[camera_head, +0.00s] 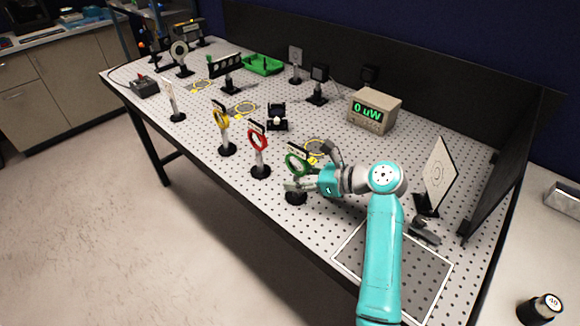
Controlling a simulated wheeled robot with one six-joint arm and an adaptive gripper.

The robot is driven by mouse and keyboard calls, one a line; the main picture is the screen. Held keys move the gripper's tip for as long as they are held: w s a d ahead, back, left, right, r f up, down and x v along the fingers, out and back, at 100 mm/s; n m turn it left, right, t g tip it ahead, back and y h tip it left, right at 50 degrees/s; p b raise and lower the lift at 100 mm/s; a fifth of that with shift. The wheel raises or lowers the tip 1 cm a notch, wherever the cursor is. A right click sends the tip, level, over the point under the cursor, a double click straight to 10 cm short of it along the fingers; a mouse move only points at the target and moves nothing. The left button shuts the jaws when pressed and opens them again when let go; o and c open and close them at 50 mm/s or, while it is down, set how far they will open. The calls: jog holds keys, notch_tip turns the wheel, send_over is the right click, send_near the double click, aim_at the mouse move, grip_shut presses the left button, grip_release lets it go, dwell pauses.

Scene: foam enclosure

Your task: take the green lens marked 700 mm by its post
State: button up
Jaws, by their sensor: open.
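The green lens (296,163) is a green ring on an upright post with a round black base (296,198), near the front edge of the optical table. A small label sits above its ring, too small to read. My gripper (295,186) is at the height of the lens's post, just below the ring, with its jaws open. The jaws reach in from the right. They partly hide the post, so I cannot tell whether they touch it. A red lens (257,142) and a yellow lens (221,118) stand on similar posts to the left.
The perforated table (200,130) has a dark back panel (420,85). A power meter (374,110) reading 0 uW stands behind. A white target card (440,174) is to the right of my arm. A green tray (262,65) lies farther back. Yellow cable loops (246,109) lie on the table.

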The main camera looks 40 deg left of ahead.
jog(key=shift+a, duration=0.1)
grip_shut()
